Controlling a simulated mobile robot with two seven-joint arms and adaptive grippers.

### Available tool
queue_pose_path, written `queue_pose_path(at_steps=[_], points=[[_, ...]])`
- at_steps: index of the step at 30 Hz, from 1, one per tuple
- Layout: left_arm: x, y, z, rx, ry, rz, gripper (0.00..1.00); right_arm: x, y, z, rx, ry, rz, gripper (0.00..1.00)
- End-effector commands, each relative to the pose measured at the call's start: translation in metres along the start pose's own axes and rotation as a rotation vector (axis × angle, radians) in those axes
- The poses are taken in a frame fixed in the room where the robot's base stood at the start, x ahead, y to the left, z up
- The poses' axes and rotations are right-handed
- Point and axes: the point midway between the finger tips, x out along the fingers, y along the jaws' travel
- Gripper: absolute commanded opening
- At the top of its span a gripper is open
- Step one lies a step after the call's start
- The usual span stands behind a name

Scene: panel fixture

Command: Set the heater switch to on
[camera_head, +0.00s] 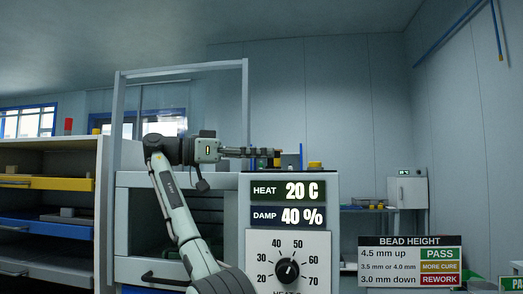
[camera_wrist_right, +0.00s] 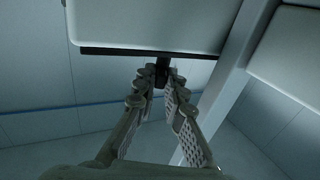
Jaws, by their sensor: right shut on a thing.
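The white control panel (camera_head: 240,230) shows HEAT 20 C (camera_head: 288,190) and DAMP 40 % (camera_head: 288,216) on its displays. Below them is a dial with a black knob (camera_head: 286,271) and a partly cut-off label. My right gripper (camera_head: 277,153) is above the panel's top, its fingers pointing right. In the right wrist view its fingers (camera_wrist_right: 166,85) close around a small black part (camera_wrist_right: 162,70) at the dark edge of a pale box (camera_wrist_right: 150,25). I cannot tell whether this part is the heater switch. No switch marking is readable. My left gripper is out of view.
A shelf unit (camera_head: 103,200) with yellow (camera_head: 50,183) and blue (camera_head: 50,226) drawers stands at the left. A bead height sign (camera_head: 409,261) is at the lower right. A small wall cabinet (camera_head: 406,190) is behind it. Open air lies right of my gripper.

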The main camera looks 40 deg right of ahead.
Motion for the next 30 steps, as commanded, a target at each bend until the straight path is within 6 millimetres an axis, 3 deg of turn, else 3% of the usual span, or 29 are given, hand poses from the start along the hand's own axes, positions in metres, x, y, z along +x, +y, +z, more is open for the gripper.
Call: queue_pose_path(at_steps=[22,23,27,30], points=[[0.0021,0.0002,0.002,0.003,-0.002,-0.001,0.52,-0.0001,-0.0014,0.0024,-0.002,-0.005,0.081,0.0],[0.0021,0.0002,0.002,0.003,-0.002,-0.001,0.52,-0.0001,-0.0014,0.0024,-0.002,-0.006,0.081,0.11],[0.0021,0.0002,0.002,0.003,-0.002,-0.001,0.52,-0.0001,-0.0016,0.0024,-0.003,-0.005,0.08,0.29],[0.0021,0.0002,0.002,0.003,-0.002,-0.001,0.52,0.0,-0.0019,0.002,-0.003,-0.004,0.079,0.31]])
